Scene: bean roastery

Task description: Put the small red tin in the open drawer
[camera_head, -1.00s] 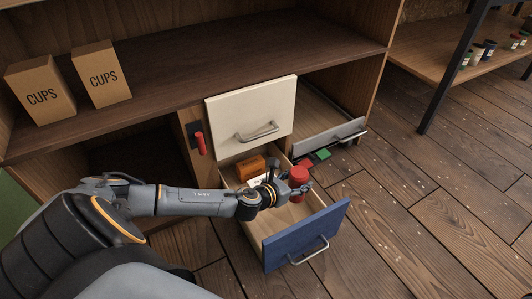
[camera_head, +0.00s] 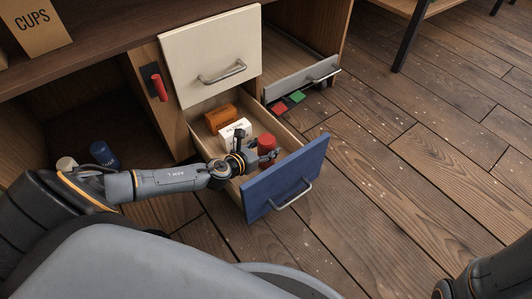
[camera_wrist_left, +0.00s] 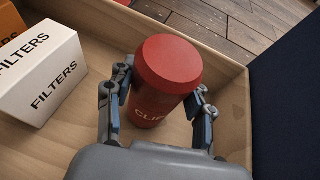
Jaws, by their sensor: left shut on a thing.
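The small red tin (camera_head: 266,144) is inside the open drawer with the blue front (camera_head: 286,179). In the left wrist view the tin (camera_wrist_left: 168,72) is upright between the two fingers of my left gripper (camera_wrist_left: 158,110), which is shut on it. Its base seems at or close to the drawer floor (camera_wrist_left: 60,150); I cannot tell whether it touches. In the head view my left gripper (camera_head: 262,157) reaches over the drawer's left wall. My right arm (camera_head: 490,275) shows at the lower right edge, but its gripper is not visible.
An orange box (camera_head: 220,118) and a white box marked FILTERS (camera_head: 237,133) stand in the drawer beside the tin. A cream drawer front (camera_head: 212,58) is above. A grey-fronted drawer (camera_head: 302,78) is at right, with red and green pieces (camera_head: 297,97) near it.

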